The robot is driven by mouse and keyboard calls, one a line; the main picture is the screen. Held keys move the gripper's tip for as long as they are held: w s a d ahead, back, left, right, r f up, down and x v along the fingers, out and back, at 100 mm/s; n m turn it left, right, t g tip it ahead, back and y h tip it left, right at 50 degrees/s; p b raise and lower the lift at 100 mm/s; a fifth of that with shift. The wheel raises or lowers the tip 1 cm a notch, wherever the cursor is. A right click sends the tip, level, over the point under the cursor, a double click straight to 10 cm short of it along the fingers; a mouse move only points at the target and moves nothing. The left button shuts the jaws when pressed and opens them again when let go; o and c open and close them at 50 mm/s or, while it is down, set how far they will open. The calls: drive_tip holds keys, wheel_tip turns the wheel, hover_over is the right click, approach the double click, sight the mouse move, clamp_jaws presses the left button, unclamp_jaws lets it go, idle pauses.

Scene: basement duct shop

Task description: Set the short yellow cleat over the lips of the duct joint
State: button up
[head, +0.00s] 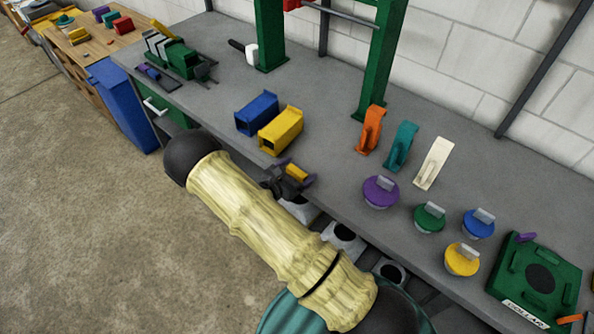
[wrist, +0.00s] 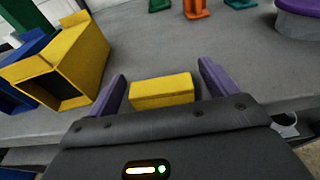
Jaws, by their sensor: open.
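The short yellow cleat (head: 297,173) lies near the bench's front edge. In the wrist view the cleat (wrist: 162,91) sits between the purple fingers of my gripper (wrist: 163,80), with a narrow gap showing at each side. My gripper (head: 296,170) is open around it and holds nothing. Two box-shaped duct pieces, one blue (head: 257,112) and one yellow (head: 281,130), lie side by side just behind and left of my gripper. The wrist view shows the yellow duct (wrist: 85,55) and part of the blue one (wrist: 15,95). The lips where they meet are not clear.
A green tray (head: 540,250) is at far right. A green frame (head: 270,35) rises behind the ducts. The bench between ducts and orange tool is clear.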

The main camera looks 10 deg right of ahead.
drive_tip(key=b+v, duration=0.2)
drive_tip(key=v, duration=1)
drive_tip(key=s+d+r+m+g+y, duration=0.4)
drive_tip(key=s+d+m+g, duration=0.55)
drive_tip(key=m, duration=0.25)
drive_tip(key=s+r+m+t+y, duration=0.3)
drive_tip(key=r+m+y, duration=0.5)
drive_tip(key=m, duration=0.5)
wheel_tip(320, 180, up, 2)
drive_tip(key=shift+s+r+y, duration=0.1)
drive_tip(key=shift+s+y, duration=0.2)
drive_tip(key=shift+s, duration=0.45)
